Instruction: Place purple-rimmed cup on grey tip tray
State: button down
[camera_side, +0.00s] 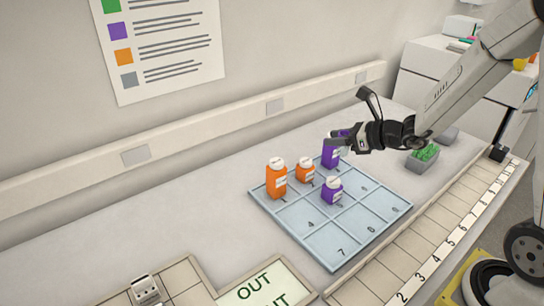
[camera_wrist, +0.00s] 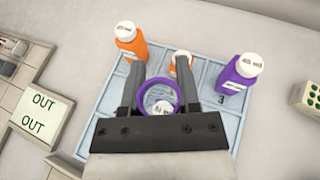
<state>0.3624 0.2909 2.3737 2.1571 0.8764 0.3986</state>
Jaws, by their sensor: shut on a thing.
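My gripper (camera_side: 340,142) is raised over the back of the blue numbered grid in the side view. In the wrist view its two dark fingers (camera_wrist: 160,84) are shut on the purple-rimmed cup (camera_wrist: 143,95), whose round rim faces the camera. A white printed disc shows within the rim; I cannot tell if it belongs to the cup or to something below. In the side view only a bit of purple shows at the fingers. A grey tray with green tips (camera_side: 420,164) stands right of the grid, below and right of the gripper. Its edge shows in the wrist view (camera_wrist: 306,95).
On the grid (camera_side: 310,225) stand a tall orange bottle (camera_side: 276,182), a short orange one (camera_side: 305,171), a tall purple one (camera_side: 330,157) and a short purple one (camera_side: 332,191). Another grey block (camera_side: 447,136) lies behind the tray. A numbered rail (camera_side: 440,240) runs along the front.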

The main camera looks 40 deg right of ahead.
jog(key=s+d+r+m+g+h, duration=0.1)
jog(key=s+d+m+h, duration=0.5)
jog(key=d, duration=0.8)
jog(key=s+d+r+m+h, duration=0.1)
jog(key=s+d+m+h, duration=0.5)
jog(key=s+d, duration=0.5)
jog(key=d+h, duration=0.1)
jog(key=d, duration=0.2)
jog(key=shift+s+r+g, duration=0.15)
jog(key=shift+s+g, duration=0.05)
jog(key=shift+g, duration=0.2)
jog(key=shift+d, duration=0.1)
jog(key=x, duration=0.5)
jog(key=s+f+x, duration=0.1)
jog(key=x, duration=0.4)
jog(key=f+x, duration=0.1)
jog(key=x, duration=0.4)
jog(key=shift+s+d+f, duration=0.15)
jog(key=shift+s, duration=0.15)
jog(key=shift+w+d+f, duration=0.3)
jog(key=shift+f, duration=0.15)
jog(key=shift+f, duration=0.1)
